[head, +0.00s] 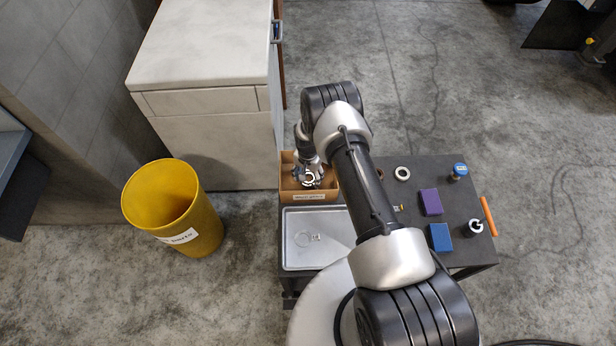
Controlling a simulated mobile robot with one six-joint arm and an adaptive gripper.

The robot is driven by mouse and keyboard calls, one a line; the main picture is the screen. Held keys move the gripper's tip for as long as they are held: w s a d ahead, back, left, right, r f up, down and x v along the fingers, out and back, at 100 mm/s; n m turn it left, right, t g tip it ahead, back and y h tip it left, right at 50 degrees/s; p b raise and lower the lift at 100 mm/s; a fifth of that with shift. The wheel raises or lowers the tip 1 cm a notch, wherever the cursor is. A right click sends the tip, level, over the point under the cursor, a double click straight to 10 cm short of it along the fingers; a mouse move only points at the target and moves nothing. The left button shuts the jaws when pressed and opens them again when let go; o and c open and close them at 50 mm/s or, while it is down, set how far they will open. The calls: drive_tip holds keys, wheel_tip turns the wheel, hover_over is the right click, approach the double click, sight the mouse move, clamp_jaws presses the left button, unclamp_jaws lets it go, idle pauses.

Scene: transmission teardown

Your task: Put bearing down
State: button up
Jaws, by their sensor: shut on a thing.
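My gripper (309,177) points down over a brown cardboard box (296,196) at the left back corner of the dark table. It is shut on a small ring-shaped bearing (309,182), which shows light-coloured between the fingertips. The bearing is over or inside the open box; I cannot tell whether it touches the bottom. The box has a white label on its front wall, too small to read. The fingers hide part of the bearing and of the box's inside.
A metal tray (292,258) with a clear ring-like item lies in front of the box. On the table (462,202) are a light ring (402,173), purple block (431,202), blue block (440,237) and orange handle (488,216). A yellow bin (205,225) stands left.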

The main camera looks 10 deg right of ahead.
drive_tip(key=shift+f, duration=0.1)
drive_tip(key=shift+f, duration=0.1)
drive_tip(key=o, duration=1.3)
